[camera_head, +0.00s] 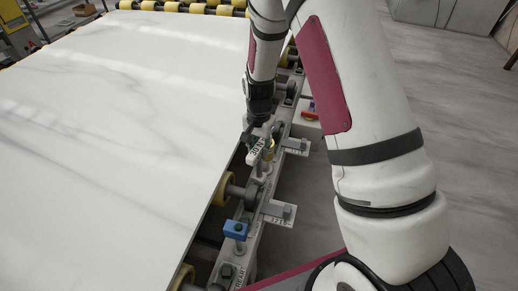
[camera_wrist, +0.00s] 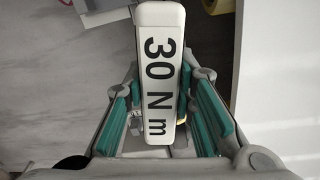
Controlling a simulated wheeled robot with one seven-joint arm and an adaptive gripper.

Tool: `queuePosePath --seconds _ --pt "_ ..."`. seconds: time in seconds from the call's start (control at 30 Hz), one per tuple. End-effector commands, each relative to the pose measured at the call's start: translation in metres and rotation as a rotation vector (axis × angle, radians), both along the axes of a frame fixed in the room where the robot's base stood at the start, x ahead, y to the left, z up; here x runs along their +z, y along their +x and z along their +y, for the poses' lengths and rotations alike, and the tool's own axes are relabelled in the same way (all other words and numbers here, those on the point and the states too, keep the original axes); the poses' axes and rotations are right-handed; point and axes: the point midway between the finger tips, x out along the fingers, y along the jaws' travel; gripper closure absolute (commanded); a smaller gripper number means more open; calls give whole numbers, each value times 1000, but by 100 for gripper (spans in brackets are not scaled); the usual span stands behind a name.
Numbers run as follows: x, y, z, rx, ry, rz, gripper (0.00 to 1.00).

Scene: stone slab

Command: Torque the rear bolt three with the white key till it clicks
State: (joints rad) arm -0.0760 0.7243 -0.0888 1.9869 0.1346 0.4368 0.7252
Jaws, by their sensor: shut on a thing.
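The white key (camera_wrist: 160,75), marked "30 N m", is between the teal-padded fingers of my gripper (camera_wrist: 160,95) in the wrist view. In the head view my gripper (camera_head: 257,128) is shut on the white key (camera_head: 257,150), above the grey rail (camera_head: 254,218) beside the slab. The key's lower end is hard to make out, so I cannot tell whether it sits on a bolt. A dark bolt (camera_head: 227,270) shows on the near part of the rail. I cannot tell which bolt is number three.
A blue key (camera_head: 236,229) stands on the rail nearer the camera. A red piece (camera_head: 310,115) lies beyond, right of the rail. Marked plates (camera_head: 278,213) stick out rightward. The white stone slab (camera_head: 120,140) lies on yellow rollers (camera_head: 222,188) at left. Open floor is at right.

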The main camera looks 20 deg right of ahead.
Motion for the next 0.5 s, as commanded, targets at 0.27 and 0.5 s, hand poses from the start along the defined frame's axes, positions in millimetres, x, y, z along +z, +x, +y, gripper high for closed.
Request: queuePosePath --seconds 0.27,0.5 --pt "-5 0 0 0 0 0 100" --pt "-10 0 0 0 0 0 100"
